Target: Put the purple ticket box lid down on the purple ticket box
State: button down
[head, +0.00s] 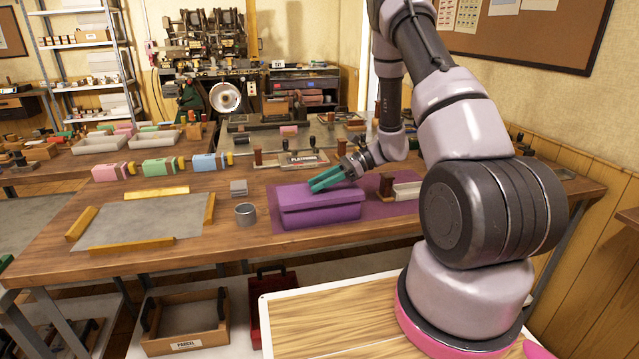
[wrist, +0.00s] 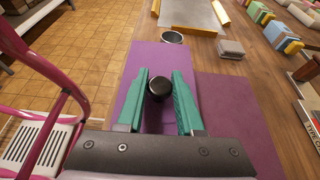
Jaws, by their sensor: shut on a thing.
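The purple ticket box (head: 322,217) stands on a purple mat (head: 385,222) on the wooden workbench. The purple ticket box lid (head: 296,194) is at the top of the box; I cannot tell whether it rests fully or sits slightly above. In the wrist view the lid (wrist: 151,58) fills the middle, with a dark round knob (wrist: 160,88) between the teal fingers. My gripper (head: 320,184) reaches the lid from the upper right and is shut on its knob; it also shows in the wrist view (wrist: 161,73). The lid hides the box in the wrist view.
A grey metal cup (head: 246,214) stands just left of the box, with a small grey block (head: 239,188) behind it. A stamp (head: 386,186) and white tray (head: 408,190) stand to the right. A grey plate (head: 150,222) with brass bars lies farther left.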

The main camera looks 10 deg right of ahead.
jog(key=shift+f, duration=0.8)
dwell(0.6)
jog(key=shift+c, duration=2.3)
grip_release()
jog(key=shift+d, duration=0.1)
jog(key=v, duration=1)
jog(key=shift+d+r, duration=0.1)
jog(key=shift+d, duration=0.2)
